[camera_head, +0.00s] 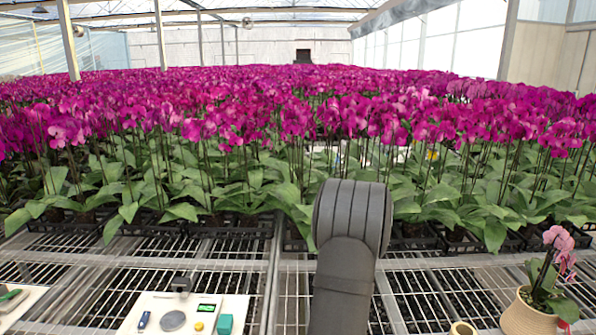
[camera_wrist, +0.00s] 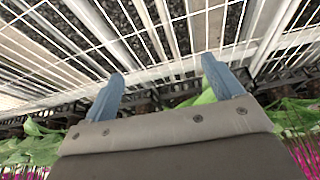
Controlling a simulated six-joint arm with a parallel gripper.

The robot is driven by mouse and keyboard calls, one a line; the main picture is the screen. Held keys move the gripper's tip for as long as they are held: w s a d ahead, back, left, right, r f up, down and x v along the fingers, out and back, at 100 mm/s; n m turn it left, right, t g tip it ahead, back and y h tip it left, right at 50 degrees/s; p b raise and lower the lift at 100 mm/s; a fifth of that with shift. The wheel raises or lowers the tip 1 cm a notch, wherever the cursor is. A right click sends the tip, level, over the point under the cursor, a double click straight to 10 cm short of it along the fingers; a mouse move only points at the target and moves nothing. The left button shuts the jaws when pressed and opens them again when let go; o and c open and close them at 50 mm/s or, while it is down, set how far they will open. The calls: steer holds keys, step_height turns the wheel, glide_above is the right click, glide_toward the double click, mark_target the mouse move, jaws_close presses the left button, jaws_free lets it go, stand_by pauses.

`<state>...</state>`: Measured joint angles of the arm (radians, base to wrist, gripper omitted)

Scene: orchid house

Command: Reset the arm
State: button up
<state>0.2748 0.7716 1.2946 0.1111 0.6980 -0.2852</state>
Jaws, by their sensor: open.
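My arm rises at the lower middle of the head view, in front of the orchid bench. My gripper (camera_wrist: 164,88) shows in the wrist view with its two blue-grey fingers spread apart and nothing between them. Below the fingers lies the white wire mesh bench (camera_wrist: 150,40). The fingertips are hidden behind my arm or out of sight in the head view.
Rows of magenta orchids (camera_head: 280,110) in black trays fill the bench behind. A potted pink orchid in a beige pot (camera_head: 528,316) stands at the right front. A white panel with a green display and small items (camera_head: 160,315) lies at the left front.

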steer(key=w+a+n+y, duration=0.1)
steer(key=w+a+n, duration=0.1)
steer(key=a, duration=0.9)
steer(key=shift+w+a+f, duration=0.3)
steer(key=shift+w+a, duration=0.1)
steer(key=shift+w, duration=0.45)
steer(key=shift+o, duration=0.2)
steer(key=shift+o, duration=1.4)
